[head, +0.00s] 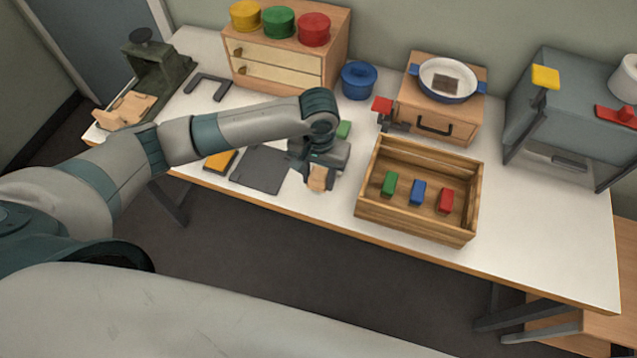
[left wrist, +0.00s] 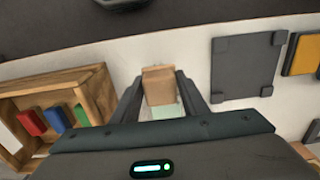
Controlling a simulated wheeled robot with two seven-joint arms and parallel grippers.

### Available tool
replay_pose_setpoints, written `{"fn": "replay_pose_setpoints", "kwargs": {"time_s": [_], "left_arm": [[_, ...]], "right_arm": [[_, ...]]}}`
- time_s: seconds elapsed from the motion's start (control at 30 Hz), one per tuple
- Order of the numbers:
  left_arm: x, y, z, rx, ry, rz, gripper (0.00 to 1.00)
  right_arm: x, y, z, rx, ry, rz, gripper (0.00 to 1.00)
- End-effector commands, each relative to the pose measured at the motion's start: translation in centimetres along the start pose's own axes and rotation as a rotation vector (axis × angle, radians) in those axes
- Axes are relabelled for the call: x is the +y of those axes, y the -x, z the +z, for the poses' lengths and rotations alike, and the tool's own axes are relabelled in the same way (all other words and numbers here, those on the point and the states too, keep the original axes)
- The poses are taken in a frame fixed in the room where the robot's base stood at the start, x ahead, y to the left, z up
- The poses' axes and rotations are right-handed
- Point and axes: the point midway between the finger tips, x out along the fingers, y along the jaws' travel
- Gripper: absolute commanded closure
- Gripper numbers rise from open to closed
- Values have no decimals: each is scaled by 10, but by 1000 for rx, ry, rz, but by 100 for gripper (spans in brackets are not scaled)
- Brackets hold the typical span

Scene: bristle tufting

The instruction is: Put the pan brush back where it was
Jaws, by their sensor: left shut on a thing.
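My left gripper (head: 317,177) is over the front part of the white table, left of the wooden crate. It is shut on a tan wooden block (head: 318,180), which looks like the pan brush's body. In the left wrist view the block (left wrist: 158,84) sits between the two dark fingers, with a pale greenish patch below it. No bristles can be made out, and I cannot tell whether it touches the table. A pan (head: 448,79) with a dark brown square in it stands on a small wooden cabinet (head: 440,122). My right gripper is not in view.
The crate (head: 417,222) holds green, blue and red blocks. A dark grey plate (head: 262,169) and yellow block (head: 221,160) lie left of the gripper. A blue pot (head: 358,80), red-topped device (head: 383,106) and drawer chest (head: 275,73) stand behind. The table's right front is clear.

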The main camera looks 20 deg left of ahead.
Motion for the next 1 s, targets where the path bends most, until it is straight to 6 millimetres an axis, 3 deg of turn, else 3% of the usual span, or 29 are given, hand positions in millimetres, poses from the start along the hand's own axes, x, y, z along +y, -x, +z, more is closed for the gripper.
{"fn": "replay_pose_setpoints", "kwargs": {"time_s": [0.17,0.5,0.87,0.9,0.97,1.0], "left_arm": [[0,-4,0,-1,1,0,81],[0,-36,0,0,0,-1,81],[0,-39,0,1,0,0,81],[0,-40,0,1,0,0,58],[0,-40,0,1,0,0,43],[0,-40,0,1,0,0,41]], "right_arm": [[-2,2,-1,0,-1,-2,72],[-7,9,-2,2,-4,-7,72],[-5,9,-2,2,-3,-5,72],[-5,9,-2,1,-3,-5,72],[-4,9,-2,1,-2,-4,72],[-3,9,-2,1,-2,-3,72]]}}
